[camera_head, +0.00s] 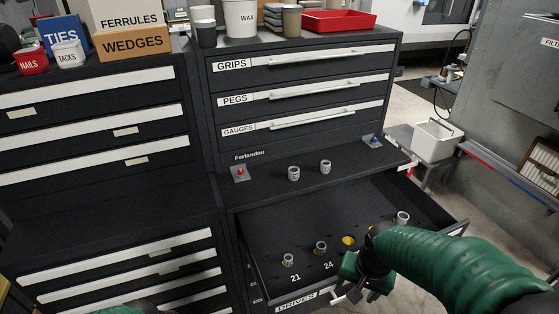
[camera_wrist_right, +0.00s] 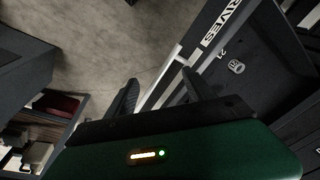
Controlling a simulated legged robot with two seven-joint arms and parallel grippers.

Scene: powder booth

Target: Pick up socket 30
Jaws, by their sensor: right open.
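The open drawer (camera_head: 322,214) marked DRIVES holds small grey sockets. One socket (camera_head: 288,260) stands by the number 21 and another (camera_head: 320,248) by 24. A third socket (camera_head: 403,217) stands farther right; its number is hidden behind my right arm. I cannot read a 30 anywhere. My right gripper (camera_head: 346,292) is at the drawer's front edge, outside the drawer. In the right wrist view the gripper (camera_wrist_right: 157,92) is open, with the drawer handle (camera_wrist_right: 168,72) seen between its fingers. I cannot tell whether they touch. The socket by 21 (camera_wrist_right: 236,67) shows there too.
A yellow spot (camera_head: 348,241) in the drawer is bare. Two more sockets (camera_head: 293,173) (camera_head: 326,167) stand on the ledge above, between a red-topped bracket (camera_head: 240,173) and a blue-topped one (camera_head: 373,141). A closed cabinet (camera_head: 105,160) stands left.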

